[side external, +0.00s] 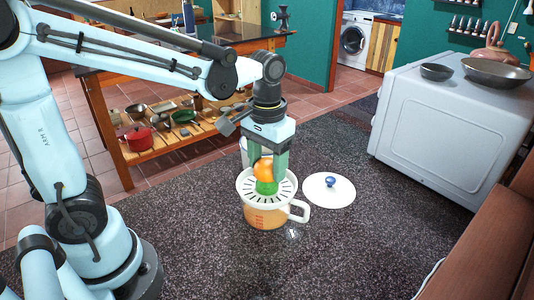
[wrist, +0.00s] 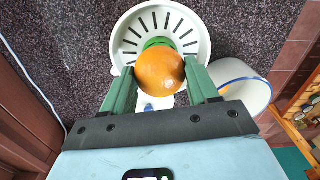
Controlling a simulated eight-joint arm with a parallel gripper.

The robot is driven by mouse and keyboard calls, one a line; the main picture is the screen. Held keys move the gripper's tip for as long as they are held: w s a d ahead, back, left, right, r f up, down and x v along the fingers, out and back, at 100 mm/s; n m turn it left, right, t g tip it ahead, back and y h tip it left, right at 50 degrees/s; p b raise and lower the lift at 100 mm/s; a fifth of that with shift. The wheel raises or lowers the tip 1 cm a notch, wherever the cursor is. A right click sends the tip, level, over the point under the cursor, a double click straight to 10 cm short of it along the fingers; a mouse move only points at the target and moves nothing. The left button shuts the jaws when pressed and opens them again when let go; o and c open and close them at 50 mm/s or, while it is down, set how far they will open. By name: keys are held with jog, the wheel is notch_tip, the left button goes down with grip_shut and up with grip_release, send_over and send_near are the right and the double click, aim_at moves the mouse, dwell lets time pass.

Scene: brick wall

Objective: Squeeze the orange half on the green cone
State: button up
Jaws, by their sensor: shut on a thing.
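The orange half (side external: 263,167) is held between the green fingers of my gripper (side external: 268,168), directly above the green cone (side external: 267,187). In the side view its lower edge meets or nearly meets the cone tip; I cannot tell whether they touch. In the wrist view the rounded peel of the orange half (wrist: 160,71) faces the camera, between the two fingertips (wrist: 160,80), and covers most of the green cone (wrist: 157,43). The cone stands in the white slotted strainer (side external: 247,190), which sits on an orange-tinted jug (side external: 266,217) with a handle.
A white round lid (side external: 329,190) with a blue knob lies right of the jug. A white bowl with a blue rim (wrist: 238,82) stands close by, partly behind my gripper in the side view.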

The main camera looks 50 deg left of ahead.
jog(key=shift+f, duration=0.1)
jog(key=shift+n, duration=1.7)
jog(key=shift+m, duration=1.7)
jog(key=m, duration=0.3)
jog(key=shift+m, duration=0.3)
